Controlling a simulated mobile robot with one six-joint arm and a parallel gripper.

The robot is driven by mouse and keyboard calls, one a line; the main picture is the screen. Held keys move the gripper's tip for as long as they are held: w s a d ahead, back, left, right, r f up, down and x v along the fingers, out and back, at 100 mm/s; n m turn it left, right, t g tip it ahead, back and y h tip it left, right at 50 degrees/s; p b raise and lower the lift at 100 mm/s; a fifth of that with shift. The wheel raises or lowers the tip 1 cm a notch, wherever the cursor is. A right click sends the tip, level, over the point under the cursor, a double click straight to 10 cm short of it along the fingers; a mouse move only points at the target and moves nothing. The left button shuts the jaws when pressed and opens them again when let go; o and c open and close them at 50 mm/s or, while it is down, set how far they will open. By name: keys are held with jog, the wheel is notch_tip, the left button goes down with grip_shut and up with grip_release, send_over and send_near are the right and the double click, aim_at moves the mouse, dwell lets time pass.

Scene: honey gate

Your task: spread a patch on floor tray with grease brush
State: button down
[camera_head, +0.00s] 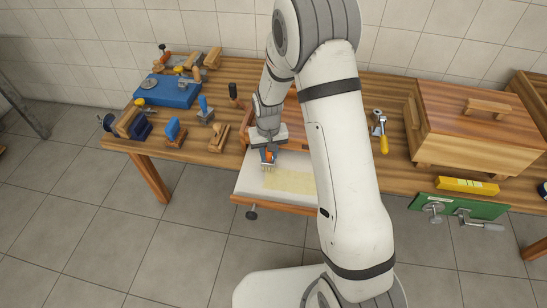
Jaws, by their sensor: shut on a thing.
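My gripper (268,141) is at the front edge of the bench, pointing down and shut on the grease brush (267,158). The tray is a white board with a wooden front edge, sticking out below the bench front. A pale yellow patch (288,181) lies on the tray, to the right of and below the brush. I cannot tell whether the bristles touch the tray. My arm hides the tray's right part.
The wooden bench (330,90) holds a blue tool board (170,92) and several small hand tools at the left. A wooden chest (480,125), a yellow-handled tool (383,143) and a yellow level (466,185) are at the right. The tiled floor in front is clear at left.

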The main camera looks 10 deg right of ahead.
dwell(0.4)
jog(key=shift+r+p, duration=1.55)
jog(key=shift+r, duration=0.95)
